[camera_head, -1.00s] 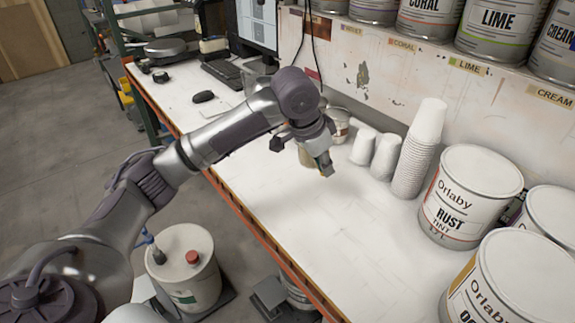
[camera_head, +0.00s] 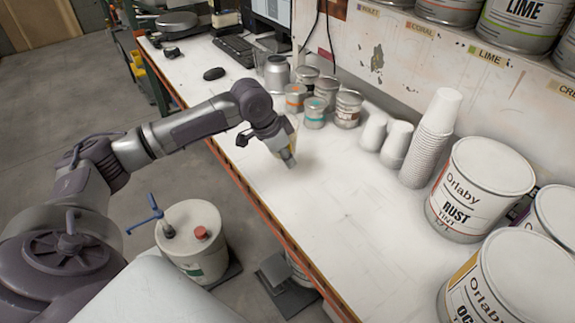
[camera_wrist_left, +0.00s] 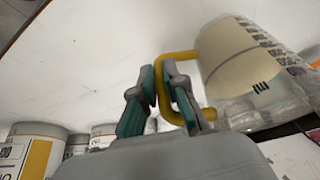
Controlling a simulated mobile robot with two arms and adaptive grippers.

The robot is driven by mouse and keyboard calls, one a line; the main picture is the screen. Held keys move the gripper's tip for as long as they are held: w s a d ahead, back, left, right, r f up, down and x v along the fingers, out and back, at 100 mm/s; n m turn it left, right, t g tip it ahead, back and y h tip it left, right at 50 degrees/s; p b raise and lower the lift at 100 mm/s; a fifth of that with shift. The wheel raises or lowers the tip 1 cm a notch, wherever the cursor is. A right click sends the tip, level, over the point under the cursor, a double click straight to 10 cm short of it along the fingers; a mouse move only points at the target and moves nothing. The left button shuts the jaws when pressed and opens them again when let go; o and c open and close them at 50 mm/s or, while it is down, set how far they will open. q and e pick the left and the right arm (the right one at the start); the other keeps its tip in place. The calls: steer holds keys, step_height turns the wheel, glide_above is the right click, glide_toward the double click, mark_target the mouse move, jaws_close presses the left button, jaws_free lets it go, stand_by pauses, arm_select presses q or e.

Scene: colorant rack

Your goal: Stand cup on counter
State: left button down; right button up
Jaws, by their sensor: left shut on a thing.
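My left gripper (camera_head: 287,156) is above the white counter (camera_head: 345,215), near its front edge. In the left wrist view the gripper's teal-padded fingers (camera_wrist_left: 160,85) are shut on the yellow handle of a cream cup (camera_wrist_left: 235,58) with dark markings. The cup's body lies to the right of the fingers there. In the head view the cup is mostly hidden by the gripper; a cream sliver shows at its side. I cannot tell whether the cup touches the counter or how far it tilts. My right gripper is not in view.
Several small cans (camera_head: 315,113) stand behind the gripper. White cup stacks (camera_head: 427,150) and the Rust Tint can (camera_head: 478,190) stand to the right. A mouse (camera_head: 214,73) and keyboard (camera_head: 233,50) lie at the back left. The counter's front middle is clear.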

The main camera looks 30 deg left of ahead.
arm_select(q)
step_height(320, 180, down, 3)
steer(key=shift+f+p, duration=0.15)
steer(key=shift+p, duration=0.25)
steer(key=shift+f, duration=0.15)
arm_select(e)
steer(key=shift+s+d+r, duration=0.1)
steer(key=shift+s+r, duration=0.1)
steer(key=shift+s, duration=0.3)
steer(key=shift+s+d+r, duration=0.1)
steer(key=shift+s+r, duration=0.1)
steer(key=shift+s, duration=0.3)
arm_select(q)
steer(key=c, duration=1.2)
jaws_free()
steer(key=shift+c, duration=0.2)
steer(key=shift+o, duration=0.2)
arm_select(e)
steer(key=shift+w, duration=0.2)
arm_select(q)
steer(key=shift+s+r, duration=0.1)
steer(key=shift+r, duration=0.15)
steer(key=b+v, duration=0.1)
steer(key=v, duration=1)
steer(key=shift+r, duration=0.3)
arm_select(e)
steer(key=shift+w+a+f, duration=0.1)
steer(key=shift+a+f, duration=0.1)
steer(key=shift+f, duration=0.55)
